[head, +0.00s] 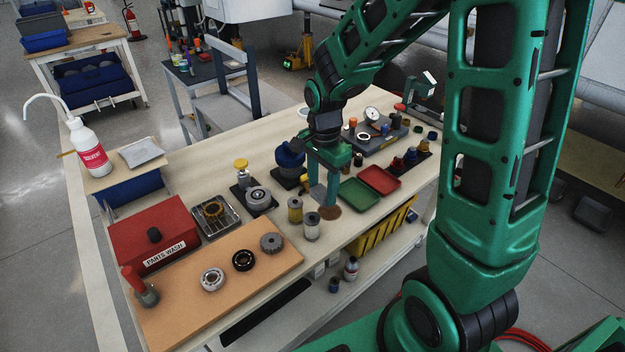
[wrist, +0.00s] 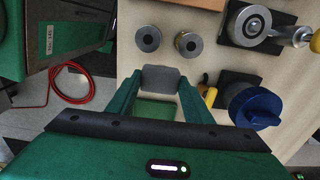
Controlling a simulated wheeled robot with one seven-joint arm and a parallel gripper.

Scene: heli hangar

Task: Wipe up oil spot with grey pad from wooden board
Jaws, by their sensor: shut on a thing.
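My gripper (head: 326,188) is over the front part of the bench, pointing down. It is shut on a grey pad (wrist: 160,78), which shows between the fingertips in the wrist view and at the gripper's tip in the head view (head: 318,193). The wrist view does not show the spot. Whether the pad touches the surface is unclear. A tan wooden board (head: 190,312) lies at the front left, carrying bearings and a gear.
Two small canisters stand close left of the gripper, the nearer one (head: 312,227) at the edge. A green tray (head: 359,194) and a red tray (head: 379,180) lie to its right. A blue-capped item (head: 290,157) stands behind. A red parts-wash box (head: 155,235) is at left.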

